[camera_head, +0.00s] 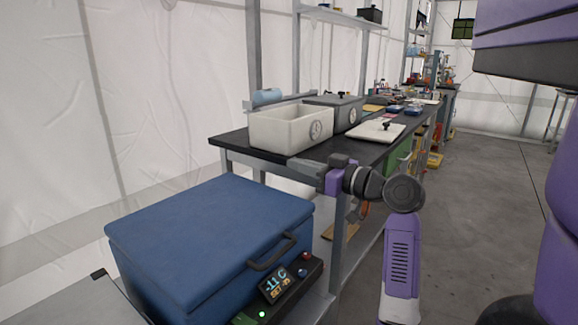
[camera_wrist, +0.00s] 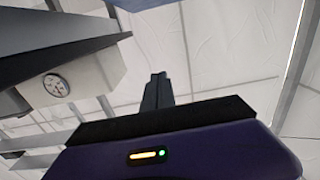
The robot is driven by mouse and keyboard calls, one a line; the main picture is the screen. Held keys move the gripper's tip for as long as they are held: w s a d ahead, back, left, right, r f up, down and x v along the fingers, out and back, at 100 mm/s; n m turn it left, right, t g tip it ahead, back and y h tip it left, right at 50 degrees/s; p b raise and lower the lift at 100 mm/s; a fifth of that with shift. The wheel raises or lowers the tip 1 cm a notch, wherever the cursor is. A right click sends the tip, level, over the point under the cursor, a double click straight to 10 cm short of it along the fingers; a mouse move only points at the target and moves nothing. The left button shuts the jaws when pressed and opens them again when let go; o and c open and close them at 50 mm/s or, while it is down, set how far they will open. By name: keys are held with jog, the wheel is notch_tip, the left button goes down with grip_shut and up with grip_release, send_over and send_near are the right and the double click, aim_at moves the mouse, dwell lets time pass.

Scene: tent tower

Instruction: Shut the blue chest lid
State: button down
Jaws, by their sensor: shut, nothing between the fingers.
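The blue chest (camera_head: 205,245) stands at the lower left in the head view. Its flat blue lid lies level on top, and its front edge meets the body with no visible gap. A dark handle (camera_head: 272,252) is on the front, above a panel with a lit display (camera_head: 276,284). My gripper (camera_head: 309,166) is beyond the chest's right back corner, above the lid's height and apart from it. In the wrist view its fingers (camera_wrist: 157,88) are together with nothing between them. A blue strip at the top edge of the wrist view may be the lid.
My arm crosses in front of the bench. Open floor (camera_head: 480,200) lies to the right.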

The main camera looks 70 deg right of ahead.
jog(key=shift+t, duration=0.5)
jog(key=shift+s+a+f+b, duration=0.15)
jog(key=shift+s+f+b, duration=0.45)
jog(key=shift+f+b, duration=1.5)
jog(key=shift+s+a+f+b, duration=0.1)
jog(key=shift+s+f+b, duration=0.45)
jog(key=shift+f+b, duration=1.5)
jog(key=shift+s+a+f+b, duration=0.15)
jog(key=shift+s+f+b, duration=0.75)
jog(key=shift+f, duration=2.1)
jog(key=shift+w+b, duration=0.25)
jog(key=shift+b, duration=0.05)
jog(key=p, duration=0.2)
send_near(303, 217)
jog(key=shift+s+a+r, duration=0.1)
jog(key=shift+a+r, duration=0.05)
jog(key=shift+r, duration=0.3)
jog(key=shift+a+r, duration=0.2)
jog(key=shift+r, duration=0.2)
jog(key=shift+d, duration=0.1)
